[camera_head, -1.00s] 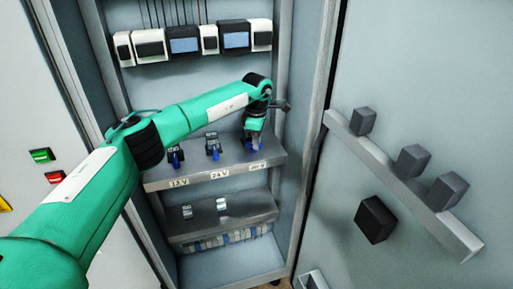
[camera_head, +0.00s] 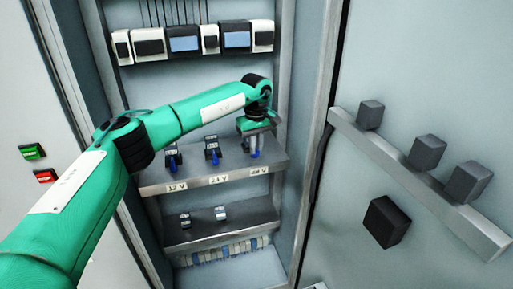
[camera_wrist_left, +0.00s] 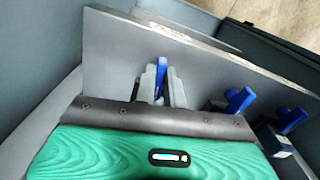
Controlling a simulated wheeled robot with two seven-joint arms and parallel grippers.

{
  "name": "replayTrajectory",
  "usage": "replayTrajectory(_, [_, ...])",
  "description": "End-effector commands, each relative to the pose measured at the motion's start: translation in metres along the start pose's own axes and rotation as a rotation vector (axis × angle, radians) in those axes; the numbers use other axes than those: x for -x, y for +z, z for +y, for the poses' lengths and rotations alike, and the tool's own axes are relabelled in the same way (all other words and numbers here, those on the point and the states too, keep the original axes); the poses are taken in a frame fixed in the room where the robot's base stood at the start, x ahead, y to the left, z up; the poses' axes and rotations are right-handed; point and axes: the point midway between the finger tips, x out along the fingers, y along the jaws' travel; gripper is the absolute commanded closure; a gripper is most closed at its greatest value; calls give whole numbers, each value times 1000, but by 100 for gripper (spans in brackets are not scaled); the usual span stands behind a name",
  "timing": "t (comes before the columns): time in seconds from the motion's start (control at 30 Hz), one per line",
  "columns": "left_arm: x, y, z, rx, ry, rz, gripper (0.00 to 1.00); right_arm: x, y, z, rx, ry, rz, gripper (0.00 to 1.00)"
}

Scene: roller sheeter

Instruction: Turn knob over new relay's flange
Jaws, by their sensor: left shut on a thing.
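My left gripper (camera_head: 252,145) is at the right-hand position of the upper shelf, above the third label. In the wrist view its two grey fingers (camera_wrist_left: 157,85) are shut on a blue knob (camera_wrist_left: 161,72), which stands between them; its tip also shows below the gripper in the head view (camera_head: 255,154). The relay and flange at this position are hidden by the gripper. Two dark relays with blue knobs, one at the left (camera_head: 172,157) and one in the middle (camera_head: 212,149), stand on the same shelf. My right gripper is not in view.
The upper shelf (camera_head: 205,180) has labels on its front edge. A lower shelf (camera_head: 240,228) holds two small pale parts. Display modules (camera_head: 184,41) line the cabinet's top. The open door at right carries a rail (camera_head: 400,170) with dark blocks and a black box (camera_head: 387,222).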

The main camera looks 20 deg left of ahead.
Motion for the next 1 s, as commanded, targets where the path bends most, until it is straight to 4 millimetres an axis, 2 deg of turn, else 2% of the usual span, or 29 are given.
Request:
replayTrajectory(0.33, [-2, 1, -2, -154, -2, -2, 100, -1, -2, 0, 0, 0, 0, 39])
replayTrajectory(0.9, [-2, 1, -2, -186, -3, -3, 100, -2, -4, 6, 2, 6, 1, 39])
replayTrajectory(0.93, [-2, 1, -2, -185, -3, -3, 85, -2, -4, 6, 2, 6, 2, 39])
replayTrajectory(0.97, [-2, 1, -2, -185, -3, -3, 80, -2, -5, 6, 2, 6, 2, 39])
replayTrajectory(1.0, [-2, 1, -2, -185, -2, -2, 80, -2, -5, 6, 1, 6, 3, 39])
